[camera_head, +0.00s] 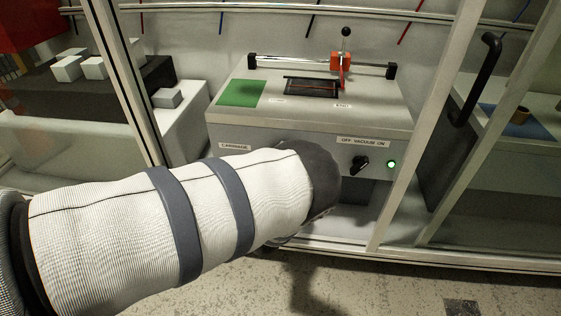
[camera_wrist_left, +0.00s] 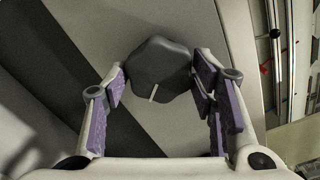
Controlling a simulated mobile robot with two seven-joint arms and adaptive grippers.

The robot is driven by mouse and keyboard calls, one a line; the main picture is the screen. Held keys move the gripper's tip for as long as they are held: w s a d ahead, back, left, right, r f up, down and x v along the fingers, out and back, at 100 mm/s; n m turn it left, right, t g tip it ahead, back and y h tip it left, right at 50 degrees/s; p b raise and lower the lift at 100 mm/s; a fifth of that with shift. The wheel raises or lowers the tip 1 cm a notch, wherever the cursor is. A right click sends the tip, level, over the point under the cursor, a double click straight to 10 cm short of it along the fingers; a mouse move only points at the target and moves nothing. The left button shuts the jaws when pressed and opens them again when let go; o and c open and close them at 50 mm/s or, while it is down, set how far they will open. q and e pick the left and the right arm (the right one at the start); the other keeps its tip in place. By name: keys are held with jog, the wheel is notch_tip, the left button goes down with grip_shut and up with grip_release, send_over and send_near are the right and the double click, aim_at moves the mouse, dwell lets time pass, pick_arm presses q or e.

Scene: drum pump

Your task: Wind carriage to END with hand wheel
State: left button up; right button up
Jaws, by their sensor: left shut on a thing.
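In the head view my left arm hides the wheel and gripper. My right gripper is not in view.
A green pad (camera_head: 241,93) and a dark plate (camera_head: 311,88) lie on the machine's top. A black vacuum knob (camera_head: 359,163) and lit green lamp (camera_head: 391,164) are on its front. Metal frame posts (camera_head: 425,120) stand on both sides. White blocks (camera_head: 93,68) lie at the left.

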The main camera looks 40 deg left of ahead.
pick_arm(q)
jog(key=o, duration=1.1)
jog(key=shift+o, duration=0.2)
jog(key=v, duration=1.2)
